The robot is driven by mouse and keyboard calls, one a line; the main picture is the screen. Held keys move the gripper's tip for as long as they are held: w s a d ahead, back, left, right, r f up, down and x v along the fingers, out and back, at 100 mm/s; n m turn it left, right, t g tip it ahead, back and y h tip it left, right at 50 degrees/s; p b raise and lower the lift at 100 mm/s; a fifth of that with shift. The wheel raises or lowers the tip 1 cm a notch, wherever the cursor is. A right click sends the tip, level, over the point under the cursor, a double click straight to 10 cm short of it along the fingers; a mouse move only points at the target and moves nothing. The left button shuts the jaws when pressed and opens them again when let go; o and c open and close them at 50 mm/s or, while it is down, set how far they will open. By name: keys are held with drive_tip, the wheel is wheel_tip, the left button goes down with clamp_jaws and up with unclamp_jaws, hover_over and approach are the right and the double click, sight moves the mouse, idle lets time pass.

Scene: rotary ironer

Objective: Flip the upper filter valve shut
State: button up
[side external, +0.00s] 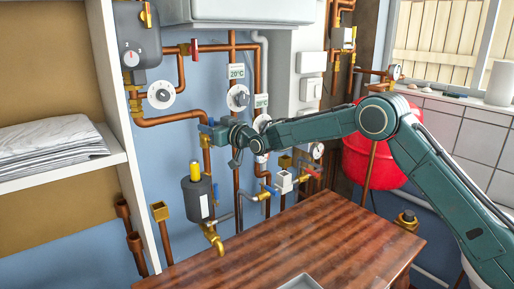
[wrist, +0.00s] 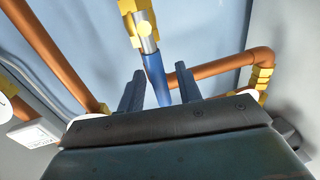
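The upper filter valve (wrist: 145,26) is a brass body with a blue lever handle (wrist: 156,78) in the wrist view. The handle points down toward my gripper. In the side external view, the valve's brass body (side external: 205,141) sits on the pipe above the grey filter (side external: 197,198) with its yellow top; my gripper partly hides the lever. My gripper (side external: 213,131) is at this valve. In the wrist view, its two dark fingers (wrist: 160,72) stand apart on either side of the blue handle, with small gaps visible. The contact depth is unclear.
Copper pipes (side external: 170,118) and dials surround the valve closely. Another blue-handled valve (side external: 268,190) sits lower right. A wooden table (side external: 300,235) lies below, a shelf with folded cloth (side external: 50,145) at left, and a red tank (side external: 385,150) behind my arm.

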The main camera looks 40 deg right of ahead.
clamp_jaws()
drive_tip(key=shift+d+m, duration=0.15)
drive_tip(key=shift+m, duration=0.15)
drive_tip(key=d+f+m+t+h, duration=0.2)
drive_tip(key=d+f+m, duration=0.3)
drive_tip(key=m, duration=1.4)
drive_tip(key=shift+d+f+m+t+h, duration=0.2)
drive_tip(key=shift+f+m+t+h, duration=0.15)
drive_tip(key=shift+h, duration=0.35)
unclamp_jaws()
